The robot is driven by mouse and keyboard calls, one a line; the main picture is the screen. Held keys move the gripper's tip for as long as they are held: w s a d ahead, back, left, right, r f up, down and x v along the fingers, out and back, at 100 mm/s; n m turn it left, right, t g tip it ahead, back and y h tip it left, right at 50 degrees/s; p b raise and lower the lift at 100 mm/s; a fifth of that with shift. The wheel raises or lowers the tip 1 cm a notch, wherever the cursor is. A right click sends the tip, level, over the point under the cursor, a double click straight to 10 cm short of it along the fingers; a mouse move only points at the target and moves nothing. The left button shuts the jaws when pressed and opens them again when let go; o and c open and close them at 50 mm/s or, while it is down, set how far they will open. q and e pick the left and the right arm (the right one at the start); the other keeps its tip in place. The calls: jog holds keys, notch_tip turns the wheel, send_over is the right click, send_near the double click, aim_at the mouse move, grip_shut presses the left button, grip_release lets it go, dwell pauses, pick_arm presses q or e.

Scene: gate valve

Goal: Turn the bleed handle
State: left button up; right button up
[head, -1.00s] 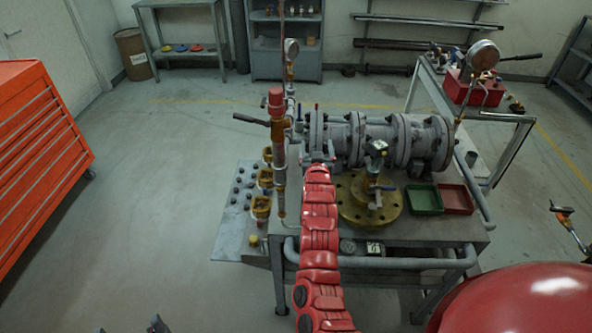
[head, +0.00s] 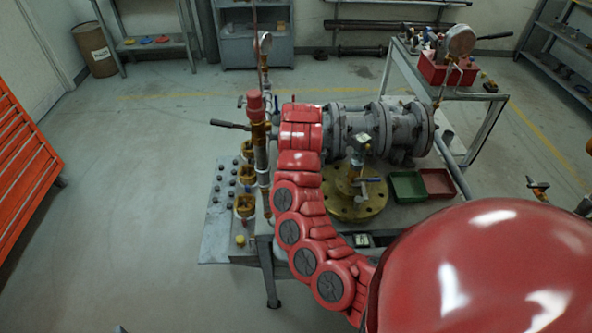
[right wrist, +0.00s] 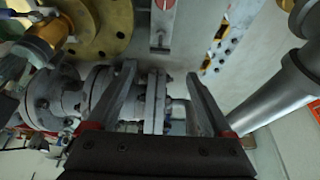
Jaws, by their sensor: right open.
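Two levers show in the head view; I cannot tell which one is the bleed handle. A long dark lever (head: 229,125) sticks out left from the red-capped upright pipe (head: 257,135). A small lever (head: 371,180) sits on the fitting above the round brass flange (head: 345,206). My right arm (head: 299,160) reaches over the table; its gripper is hidden in the head view. In the right wrist view my right gripper (right wrist: 160,85) is open, with grey flanged piping (right wrist: 155,100) seen between its fingers; contact cannot be told. The brass flange (right wrist: 105,22) is at upper left.
The grey flanged valve body (head: 370,130) lies across the back of the table. Green (head: 408,187) and red (head: 438,184) trays stand at right. A gauge (head: 460,40) and red toolbox (head: 448,72) are farther back. An orange cabinet (head: 25,160) stands at left; floor between is clear.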

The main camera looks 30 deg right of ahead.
jog(key=p+x, duration=0.2)
jog(key=x, duration=1)
jog(key=shift+w+d+p, duration=0.1)
jog(key=shift+w+p, duration=0.05)
jog(key=shift+p, duration=0.25)
jog(key=shift+x, duration=0.9)
grip_shut()
